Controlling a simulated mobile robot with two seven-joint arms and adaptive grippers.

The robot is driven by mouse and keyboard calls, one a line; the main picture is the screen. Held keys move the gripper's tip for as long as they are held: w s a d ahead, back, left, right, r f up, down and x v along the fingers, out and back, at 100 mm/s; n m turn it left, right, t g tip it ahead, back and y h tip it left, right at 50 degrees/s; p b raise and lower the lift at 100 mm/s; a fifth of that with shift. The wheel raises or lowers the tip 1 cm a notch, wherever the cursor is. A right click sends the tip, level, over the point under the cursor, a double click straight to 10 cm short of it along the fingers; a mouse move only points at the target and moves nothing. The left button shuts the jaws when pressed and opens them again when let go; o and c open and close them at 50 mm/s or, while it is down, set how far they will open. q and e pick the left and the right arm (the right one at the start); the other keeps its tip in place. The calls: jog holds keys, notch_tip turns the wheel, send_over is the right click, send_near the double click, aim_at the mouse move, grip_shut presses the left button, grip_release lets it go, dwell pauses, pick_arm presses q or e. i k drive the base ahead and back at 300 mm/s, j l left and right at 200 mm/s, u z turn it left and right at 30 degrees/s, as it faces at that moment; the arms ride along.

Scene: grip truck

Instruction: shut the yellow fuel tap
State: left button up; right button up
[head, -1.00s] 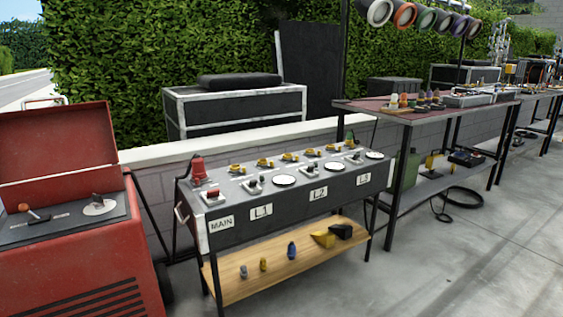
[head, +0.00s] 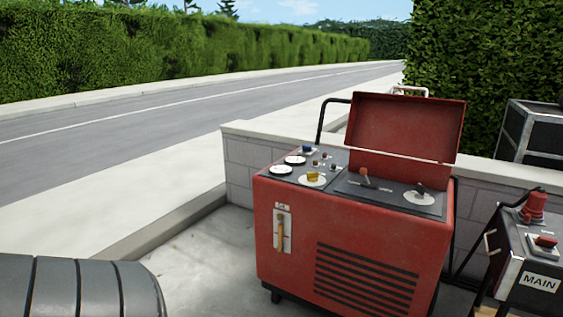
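A red generator-like cabinet (head: 340,245) with its lid (head: 405,128) raised stands in the middle of the head view. A yellow-orange lever (head: 281,232) hangs upright on a white plate (head: 288,217) on the cabinet's front, at left. The small label above it is too small to read. A second yellow part, a small knob (head: 313,176), sits on a white disc on the top panel. I cannot tell for sure which of the two is the fuel tap; the front lever looks like a tap handle. Neither of my grippers is in view.
The top panel also has white dials (head: 295,160), small knobs and an orange-tipped lever (head: 364,174). A control box marked MAIN (head: 541,282) stands close at right. A low block wall (head: 237,165) runs behind. A dark ribbed rounded object (head: 80,288) fills the lower left corner.

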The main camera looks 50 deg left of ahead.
aim_at(312, 177)
jog(key=u, duration=1.5)
